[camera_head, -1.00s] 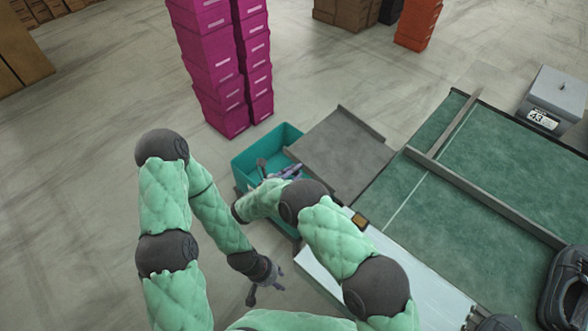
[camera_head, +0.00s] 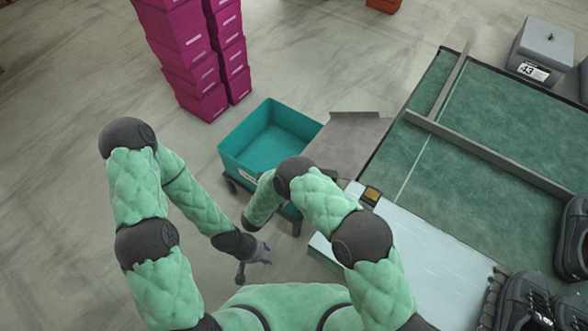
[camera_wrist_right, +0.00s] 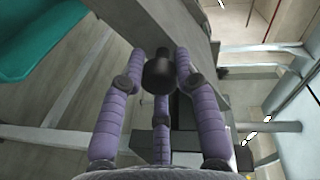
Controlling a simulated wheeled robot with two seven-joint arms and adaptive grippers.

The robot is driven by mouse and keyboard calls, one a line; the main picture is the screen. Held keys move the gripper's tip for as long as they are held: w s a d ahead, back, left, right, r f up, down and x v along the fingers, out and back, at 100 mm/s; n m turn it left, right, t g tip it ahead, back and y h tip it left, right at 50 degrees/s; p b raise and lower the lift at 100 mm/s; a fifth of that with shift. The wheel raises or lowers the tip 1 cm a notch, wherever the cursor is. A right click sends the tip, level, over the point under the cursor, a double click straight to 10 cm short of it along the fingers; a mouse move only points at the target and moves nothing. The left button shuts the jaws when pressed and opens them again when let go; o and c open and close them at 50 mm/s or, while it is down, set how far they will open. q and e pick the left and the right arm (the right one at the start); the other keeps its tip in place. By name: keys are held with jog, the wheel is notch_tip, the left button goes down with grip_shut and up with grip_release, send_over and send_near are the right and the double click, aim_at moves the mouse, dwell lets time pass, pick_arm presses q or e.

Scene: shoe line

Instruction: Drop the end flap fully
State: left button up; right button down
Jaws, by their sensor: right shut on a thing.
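The end flap (camera_head: 352,140) is a grey-brown plate with a raised lip, between the teal tote and the green conveyor bed (camera_head: 440,165). It looks tilted downward; its exact angle is hard to judge, and my right arm and the tote cover part of it. In the right wrist view, my right gripper (camera_wrist_right: 159,62) is shut with its purple fingers around a black knob (camera_wrist_right: 158,75), beside a grey beam (camera_wrist_right: 185,25). In the head view this gripper is hidden behind my arm. My left gripper (camera_head: 257,260) hangs open and empty over the floor, left of the tote's stand.
The teal tote (camera_head: 233,160) stands empty beside the flap; its rim also shows in the right wrist view (camera_wrist_right: 50,25). Magenta boxes (camera_head: 190,60) are stacked behind. A pale panel (camera_head: 415,260) edges the bed; black shoes (camera_head: 525,300) lie at right. The left floor is clear.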

jog(key=shift+s+d+f, duration=0.2)
jog(key=shift+d, duration=0.05)
jog(key=c, duration=0.9)
grip_release()
jog(key=shift+d, duration=0.1)
jog(key=shift+w+r, duration=0.1)
jog(key=shift+r, duration=0.1)
jog(key=shift+r, duration=0.25)
notch_tip(320, 180, up, 8)
jog(key=shift+r, duration=0.6)
